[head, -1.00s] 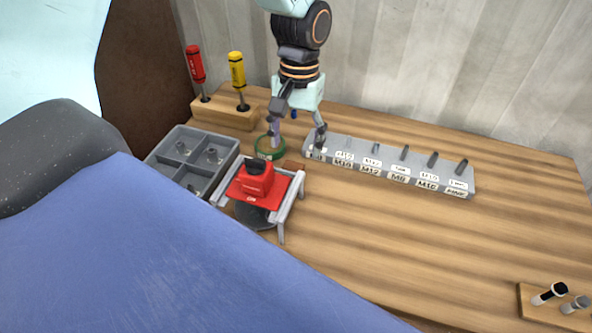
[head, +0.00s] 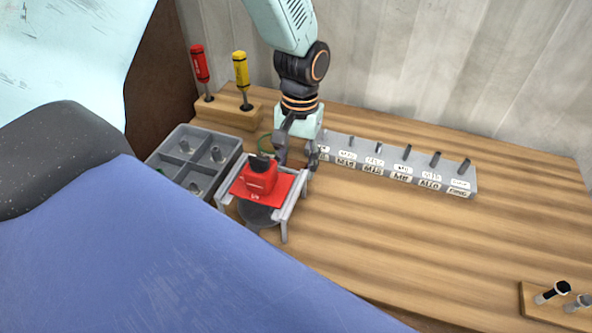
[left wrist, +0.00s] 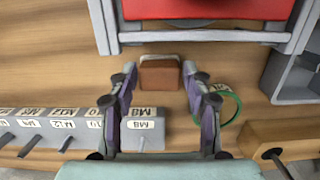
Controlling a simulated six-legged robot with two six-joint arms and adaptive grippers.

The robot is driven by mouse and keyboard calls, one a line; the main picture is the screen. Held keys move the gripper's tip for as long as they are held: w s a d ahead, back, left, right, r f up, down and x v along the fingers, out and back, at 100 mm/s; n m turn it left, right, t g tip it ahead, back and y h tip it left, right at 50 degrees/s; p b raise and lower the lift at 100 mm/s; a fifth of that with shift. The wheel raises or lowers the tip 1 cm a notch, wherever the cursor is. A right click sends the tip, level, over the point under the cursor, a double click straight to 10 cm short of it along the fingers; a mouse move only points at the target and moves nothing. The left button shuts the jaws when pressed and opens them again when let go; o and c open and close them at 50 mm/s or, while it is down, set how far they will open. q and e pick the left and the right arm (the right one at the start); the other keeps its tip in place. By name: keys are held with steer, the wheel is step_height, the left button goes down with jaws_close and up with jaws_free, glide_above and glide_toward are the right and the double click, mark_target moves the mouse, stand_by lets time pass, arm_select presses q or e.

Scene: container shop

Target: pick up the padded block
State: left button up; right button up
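A small brown block (left wrist: 160,74) with a pale edge along its top lies on the wooden table in the left wrist view. It is the likely padded block. My left gripper (left wrist: 160,84) is open around the line of this block, with one finger on either side and gaps between. The block is just ahead of the fingertips. In the head view my left gripper (head: 297,162) points down between the red-topped stand and the labelled rack, and I cannot make out the block there. My right gripper is not in view.
A grey stand with a red top (head: 277,190) is close to the fingers. A labelled grey rack (head: 395,168), a green ring (left wrist: 232,105), a grey divided tray (head: 178,150) and a screwdriver holder (head: 228,115) surround the spot. The table's right middle is clear.

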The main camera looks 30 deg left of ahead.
mark_target(297, 163)
arm_select(q)
steer(key=c, duration=0.7)
steer(key=shift+w, duration=0.1)
steer(key=shift+c, duration=0.2)
step_height(297, 163, up, 10)
steer(key=shift+p, duration=0.4)
steer(key=o, duration=0.6)
steer(key=c, duration=0.5)
